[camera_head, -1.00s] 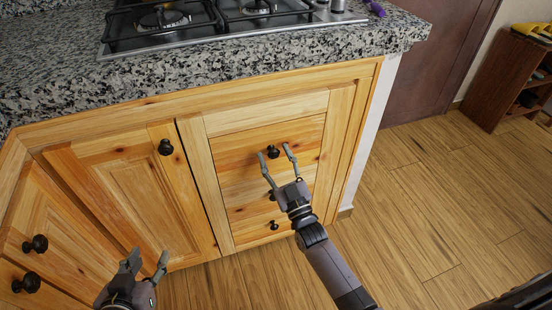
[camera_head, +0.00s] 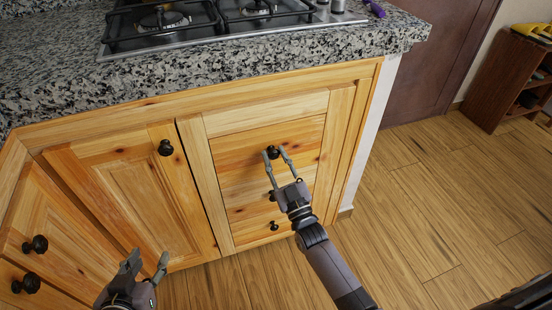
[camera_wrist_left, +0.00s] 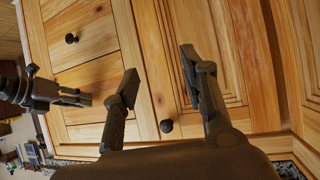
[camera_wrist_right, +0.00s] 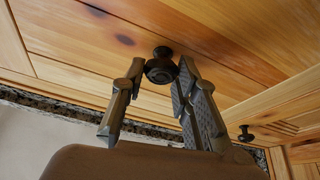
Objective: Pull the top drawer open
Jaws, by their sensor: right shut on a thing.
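The top drawer (camera_head: 235,151) is a light wooden front under the counter and sits flush in the cabinet. Its dark round knob (camera_head: 272,152) is between the fingertips of my right gripper (camera_head: 275,149), which is shut on it. In the right wrist view the knob (camera_wrist_right: 161,69) shows between the two fingers, against the drawer front (camera_wrist_right: 230,60). My left gripper (camera_head: 146,263) is open and empty, low in front of the cabinet door. Its spread fingers also show in the left wrist view (camera_wrist_left: 160,75).
Lower drawers with dark knobs (camera_head: 274,226) lie below, partly behind my right arm. A cabinet door (camera_head: 130,190) stands to the left. The granite counter (camera_head: 230,52) overhangs above and carries a gas hob (camera_head: 190,22). The wooden floor (camera_head: 450,200) at right is clear.

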